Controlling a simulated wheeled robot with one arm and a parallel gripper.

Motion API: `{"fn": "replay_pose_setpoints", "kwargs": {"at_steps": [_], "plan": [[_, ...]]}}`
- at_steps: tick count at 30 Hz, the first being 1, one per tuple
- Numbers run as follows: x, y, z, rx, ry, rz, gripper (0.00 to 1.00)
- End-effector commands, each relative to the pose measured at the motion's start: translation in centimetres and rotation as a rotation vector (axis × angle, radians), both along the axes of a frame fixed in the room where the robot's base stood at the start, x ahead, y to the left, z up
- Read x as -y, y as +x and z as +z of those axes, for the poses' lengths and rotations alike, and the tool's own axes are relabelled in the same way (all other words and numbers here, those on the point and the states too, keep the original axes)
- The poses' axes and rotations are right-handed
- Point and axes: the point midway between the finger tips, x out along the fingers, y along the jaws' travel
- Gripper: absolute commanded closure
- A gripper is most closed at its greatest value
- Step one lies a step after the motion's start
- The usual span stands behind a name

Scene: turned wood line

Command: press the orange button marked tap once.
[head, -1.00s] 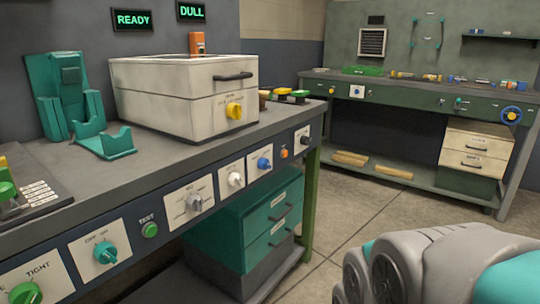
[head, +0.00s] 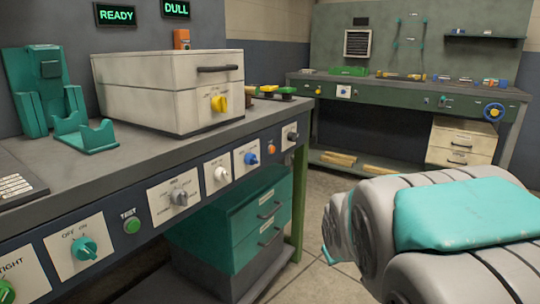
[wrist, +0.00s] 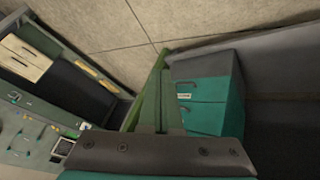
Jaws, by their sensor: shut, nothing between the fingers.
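A small orange button (head: 271,149) sits on the dark front panel of the near bench, between a blue knob and a white switch plate. Its marking is too small to read. My gripper (wrist: 160,150) shows at the bottom of the wrist view as a dark, bolted piece, shut and empty. It is apart from the panel, and the button cannot be made out in the wrist view. In the head view my grey and teal arm fills the lower right, and the fingertips do not show there.
The panel also holds a green TEST button (head: 131,224), a teal OFF/ON knob (head: 84,248), a white knob (head: 220,173) and a blue knob (head: 251,158). A teal drawer cabinet (head: 240,215) stands below. Open floor lies between the near bench and the far bench (head: 400,92).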

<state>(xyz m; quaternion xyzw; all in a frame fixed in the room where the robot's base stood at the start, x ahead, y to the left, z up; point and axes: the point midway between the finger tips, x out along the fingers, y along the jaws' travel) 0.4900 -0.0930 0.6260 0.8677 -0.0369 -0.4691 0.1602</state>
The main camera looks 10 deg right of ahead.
Motion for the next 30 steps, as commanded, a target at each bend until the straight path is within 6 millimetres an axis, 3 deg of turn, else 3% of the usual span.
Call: {"fn": "replay_pose_setpoints", "kwargs": {"at_steps": [6, 15, 24, 30], "plan": [[2.9, 9.0, 2.2, 0.237, -0.163, 0.101, 1.00], [4.6, 19.1, 6.4, 0.560, -0.414, 0.270, 1.00], [3.3, 25.6, 10.2, 0.880, -0.659, 0.444, 1.00], [1.3, 27.7, 11.8, 1.079, -0.792, 0.539, 1.00]]}}
